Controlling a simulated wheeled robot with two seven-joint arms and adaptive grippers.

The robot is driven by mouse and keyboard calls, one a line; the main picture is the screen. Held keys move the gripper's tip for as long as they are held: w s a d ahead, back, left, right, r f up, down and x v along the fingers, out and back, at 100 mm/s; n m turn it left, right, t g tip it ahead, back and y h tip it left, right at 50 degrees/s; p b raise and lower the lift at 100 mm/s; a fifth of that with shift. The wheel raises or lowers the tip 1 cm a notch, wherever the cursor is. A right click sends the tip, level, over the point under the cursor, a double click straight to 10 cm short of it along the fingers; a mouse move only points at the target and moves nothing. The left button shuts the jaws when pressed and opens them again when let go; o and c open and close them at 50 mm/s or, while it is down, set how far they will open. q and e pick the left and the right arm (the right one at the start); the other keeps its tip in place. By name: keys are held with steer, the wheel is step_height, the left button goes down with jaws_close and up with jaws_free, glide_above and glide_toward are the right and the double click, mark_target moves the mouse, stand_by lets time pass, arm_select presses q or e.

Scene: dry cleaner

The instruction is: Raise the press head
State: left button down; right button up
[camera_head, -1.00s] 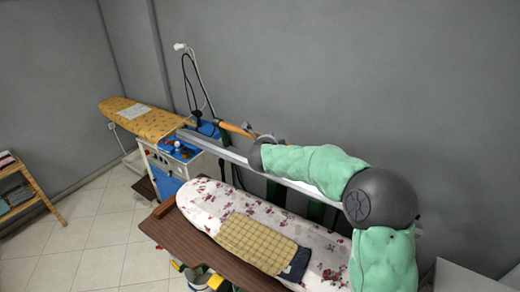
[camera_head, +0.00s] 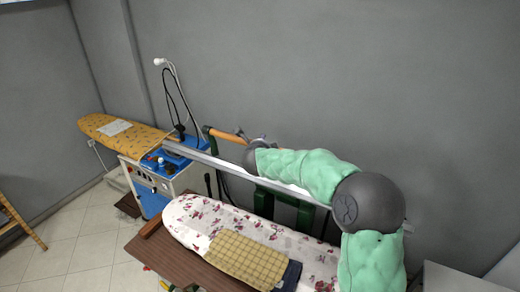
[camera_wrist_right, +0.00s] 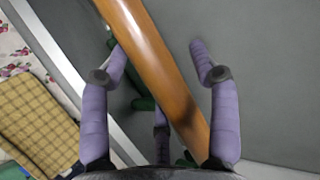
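The press head shows in the head view as a long pale, silver-edged beam (camera_head: 207,160) above the flower-patterned pressing board (camera_head: 190,217). There is a visible gap between beam and board. An orange-brown wooden handle (camera_head: 222,135) runs along the far side of the press head. My right arm reaches in from the right, and its gripper is at the handle's near end. In the right wrist view, the purple fingers of my right gripper (camera_wrist_right: 163,72) are spread apart, with the wooden handle (camera_wrist_right: 150,55) running between them. Contact cannot be told. My left gripper is out of view.
A yellow checked cloth (camera_head: 245,260) and a dark blue cloth (camera_head: 289,276) lie on the board. A blue-and-white machine (camera_head: 165,180) and a yellow ironing board (camera_head: 105,127) stand at the left. A grey wall is close behind the press.

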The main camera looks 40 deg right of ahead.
steer(key=shift+a+f, duration=0.1)
steer(key=shift+a, duration=0.05)
steer(key=v, duration=1.2)
stand_by(0.4)
